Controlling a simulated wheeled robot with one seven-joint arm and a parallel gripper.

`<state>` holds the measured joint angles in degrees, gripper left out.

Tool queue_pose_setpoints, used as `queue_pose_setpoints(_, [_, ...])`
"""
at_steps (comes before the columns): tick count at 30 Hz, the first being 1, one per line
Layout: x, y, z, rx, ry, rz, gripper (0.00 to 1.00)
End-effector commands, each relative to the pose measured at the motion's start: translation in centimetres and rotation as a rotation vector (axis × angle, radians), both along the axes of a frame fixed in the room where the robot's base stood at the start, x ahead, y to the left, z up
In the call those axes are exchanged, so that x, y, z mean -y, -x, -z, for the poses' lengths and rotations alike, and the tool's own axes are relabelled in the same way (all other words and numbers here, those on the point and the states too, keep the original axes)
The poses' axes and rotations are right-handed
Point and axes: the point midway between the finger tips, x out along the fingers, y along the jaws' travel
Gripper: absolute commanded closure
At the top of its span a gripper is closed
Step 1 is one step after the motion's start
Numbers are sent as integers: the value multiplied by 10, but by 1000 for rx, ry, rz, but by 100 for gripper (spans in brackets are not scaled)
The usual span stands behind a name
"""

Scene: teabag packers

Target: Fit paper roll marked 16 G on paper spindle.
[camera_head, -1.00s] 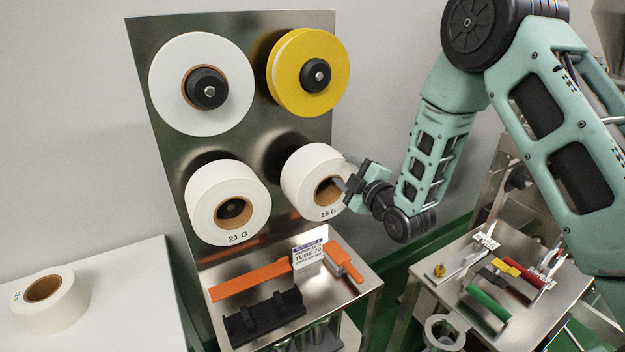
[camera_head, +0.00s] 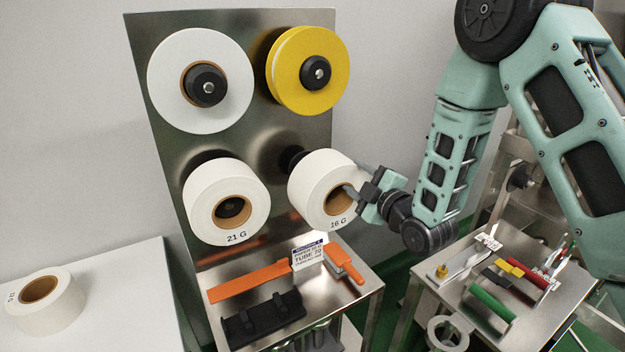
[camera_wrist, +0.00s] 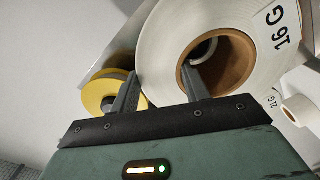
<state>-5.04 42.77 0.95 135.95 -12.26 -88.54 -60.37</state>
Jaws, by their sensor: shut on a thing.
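The white paper roll marked 16 G (camera_head: 317,178) is held in front of the lower right of the metal panel, its brown core facing outward. My gripper (camera_head: 357,179) is shut on the roll's wall from the right. In the wrist view one finger is inside the core and the other outside the roll (camera_wrist: 163,45). The dark paper spindle (camera_head: 291,158) shows partly behind the roll's upper left edge. The roll hides the rest, so I cannot tell whether its tip is in the core. Something round and grey shows through the core in the wrist view.
A white roll marked 21 G (camera_head: 209,197) is on the panel (camera_head: 262,225) to the left. A large white roll (camera_head: 163,80) and a yellow roll (camera_head: 287,75) are above. Another roll (camera_head: 55,310) lies on the left table.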

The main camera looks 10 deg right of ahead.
Motion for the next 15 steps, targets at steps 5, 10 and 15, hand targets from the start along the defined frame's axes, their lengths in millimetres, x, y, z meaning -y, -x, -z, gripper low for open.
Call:
queue_pose_setpoints(5, [2, 7, -1, 6, -2, 0, 100])
queue_pose_setpoints(10, [5, 14, -1, 6, -2, 0, 100])
queue_pose_setpoints(15, [7, 21, -2, 6, -2, 0, 100])
